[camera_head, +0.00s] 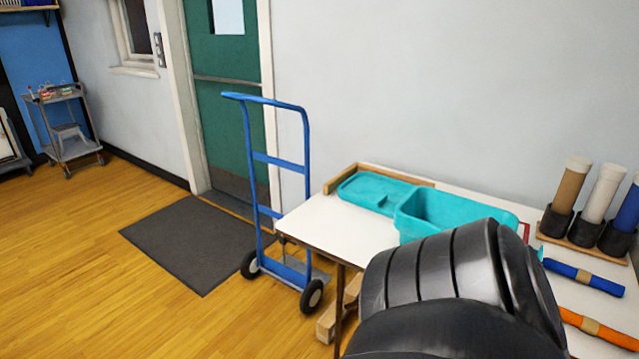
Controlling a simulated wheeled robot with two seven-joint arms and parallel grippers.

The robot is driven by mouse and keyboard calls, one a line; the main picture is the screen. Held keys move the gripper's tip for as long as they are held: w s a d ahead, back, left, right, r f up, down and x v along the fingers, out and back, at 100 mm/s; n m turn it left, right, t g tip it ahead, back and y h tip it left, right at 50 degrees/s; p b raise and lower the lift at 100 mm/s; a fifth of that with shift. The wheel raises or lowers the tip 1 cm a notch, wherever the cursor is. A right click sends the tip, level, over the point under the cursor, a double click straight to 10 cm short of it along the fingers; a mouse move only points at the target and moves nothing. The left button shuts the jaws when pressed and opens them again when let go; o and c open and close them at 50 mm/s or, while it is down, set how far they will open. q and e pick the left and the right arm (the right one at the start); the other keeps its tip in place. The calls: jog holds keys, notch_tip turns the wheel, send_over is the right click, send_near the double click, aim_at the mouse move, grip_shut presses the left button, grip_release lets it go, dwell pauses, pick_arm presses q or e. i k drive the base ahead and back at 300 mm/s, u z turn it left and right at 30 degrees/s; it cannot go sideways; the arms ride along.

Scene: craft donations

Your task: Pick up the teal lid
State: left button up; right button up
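The teal lid (374,190) lies flat at the back left of the white table (330,228), against a low wooden edge strip (345,178). To its right stands an open teal bin (412,228), whose left rim meets or overlaps the lid's right end in this view; I cannot tell if they touch. A large black ribbed part of my own arm covers the front of the table and the bin's lower part. Neither of my grippers can be made out in the head view.
Several upright rolls stand in black holders (585,234) at the table's back right, with a blue roll (585,277) and an orange roll (600,330) lying in front. A blue hand truck (280,163) stands left of the table. The table's front left is bare.

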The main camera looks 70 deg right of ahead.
aim_at(365, 189)
jog(key=z, duration=0.5)
jog(key=i, duration=1.55)
jog(key=z, duration=1.2)
